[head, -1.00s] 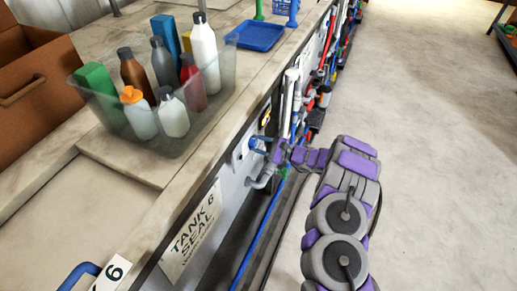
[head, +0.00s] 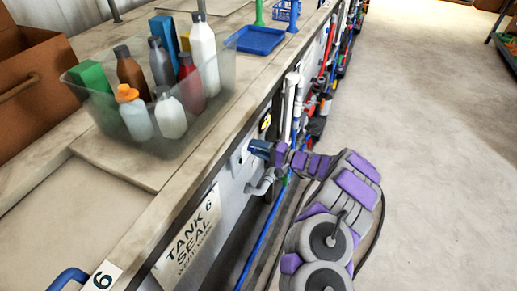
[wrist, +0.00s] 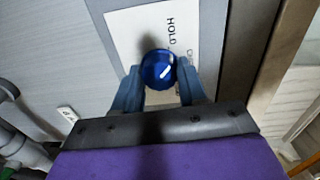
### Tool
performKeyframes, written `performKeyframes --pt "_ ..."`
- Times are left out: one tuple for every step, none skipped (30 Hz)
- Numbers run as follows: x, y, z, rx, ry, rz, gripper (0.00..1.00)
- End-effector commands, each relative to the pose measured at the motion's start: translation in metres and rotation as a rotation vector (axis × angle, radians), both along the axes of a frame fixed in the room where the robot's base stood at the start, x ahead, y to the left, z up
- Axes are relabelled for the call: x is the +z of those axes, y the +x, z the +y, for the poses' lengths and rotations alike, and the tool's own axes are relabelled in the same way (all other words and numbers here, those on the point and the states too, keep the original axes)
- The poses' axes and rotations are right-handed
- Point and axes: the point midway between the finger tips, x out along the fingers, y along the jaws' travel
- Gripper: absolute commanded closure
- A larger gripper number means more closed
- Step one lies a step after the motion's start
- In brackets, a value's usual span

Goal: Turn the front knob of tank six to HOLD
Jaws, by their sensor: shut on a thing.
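The front knob (wrist: 158,70) is a round blue knob with a white pointer mark, on the tank's front panel. Behind it is a white label plate (wrist: 185,25) that reads HOLD, with a second word partly hidden. My gripper (wrist: 160,88) has its two blue-grey fingers on either side of the knob, shut on it. The white mark slants up to the right in the wrist view. In the head view my gripper (head: 262,148) reaches the panel from the right, and the knob is hidden by it. A sign (head: 188,240) on the same front reads TANK 6 SEAL.
A grey pipe elbow (head: 262,182) sticks out just below my gripper. A clear bin of bottles (head: 165,140) stands on the counter above, with a blue tray (head: 262,40) behind. More pipes and hoses line the front farther along. The floor (head: 430,120) at right is clear.

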Motion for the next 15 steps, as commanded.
performKeyframes --pt "-0.0040 -0.0016 0.0009 0.004 -0.018 -0.028 0.89" --pt "-0.0041 -0.0017 0.0009 0.004 -0.025 -0.047 0.89" --pt "-0.0044 -0.0018 0.0009 0.004 -0.034 -0.071 0.89" --pt "-0.0045 -0.0019 0.0007 0.005 -0.041 -0.089 0.89" --pt "-0.0048 -0.0019 0.0008 0.005 -0.047 -0.104 0.89" --pt "-0.0050 -0.0022 0.0012 0.006 -0.054 -0.125 0.89" --pt "-0.0051 -0.0023 0.0015 0.006 -0.058 -0.137 0.89" --pt "-0.0053 -0.0024 0.0015 0.007 -0.063 -0.151 0.89" --pt "-0.0054 -0.0024 0.0012 0.006 -0.069 -0.165 0.89" --pt "-0.0056 -0.0025 0.0010 0.007 -0.072 -0.176 0.89" --pt "-0.0058 -0.0025 0.0009 0.006 -0.076 -0.185 0.89" --pt "-0.0060 -0.0026 0.0009 0.006 -0.079 -0.194 0.89" --pt "-0.0061 -0.0026 0.0009 0.006 -0.082 -0.202 0.89" --pt "-0.0063 -0.0028 0.0010 0.007 -0.085 -0.208 0.89" --pt "-0.0063 -0.0028 0.0012 0.007 -0.087 -0.215 0.89"
